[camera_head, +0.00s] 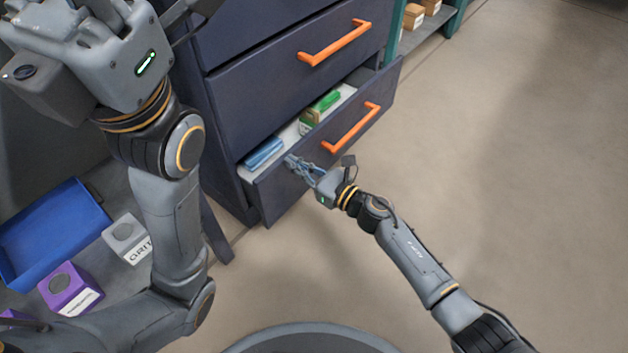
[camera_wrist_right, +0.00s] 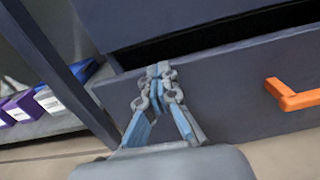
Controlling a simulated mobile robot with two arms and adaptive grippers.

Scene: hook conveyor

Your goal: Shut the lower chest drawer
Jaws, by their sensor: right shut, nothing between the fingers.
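The lower chest drawer (camera_head: 372,121) stands partly open in the head view, with a dark front and an orange handle (camera_head: 351,128). A blue item (camera_head: 263,153) and green items (camera_head: 320,106) lie inside it. My right gripper (camera_head: 291,160) is shut and empty at the left part of the drawer front. In the right wrist view its fingertips (camera_wrist_right: 160,72) are at the drawer front (camera_wrist_right: 225,88), left of the handle (camera_wrist_right: 290,97); I cannot tell whether they touch. My left arm is raised at the upper left, and its fingertips are not clearly visible.
The upper drawer (camera_head: 290,75) is shut, with its orange handle (camera_head: 334,43). A blue tray (camera_head: 62,222), a grey box (camera_head: 127,239) and a purple box (camera_head: 70,288) are at the left. A shelf with small boxes (camera_head: 412,16) stands behind. The floor at right is clear.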

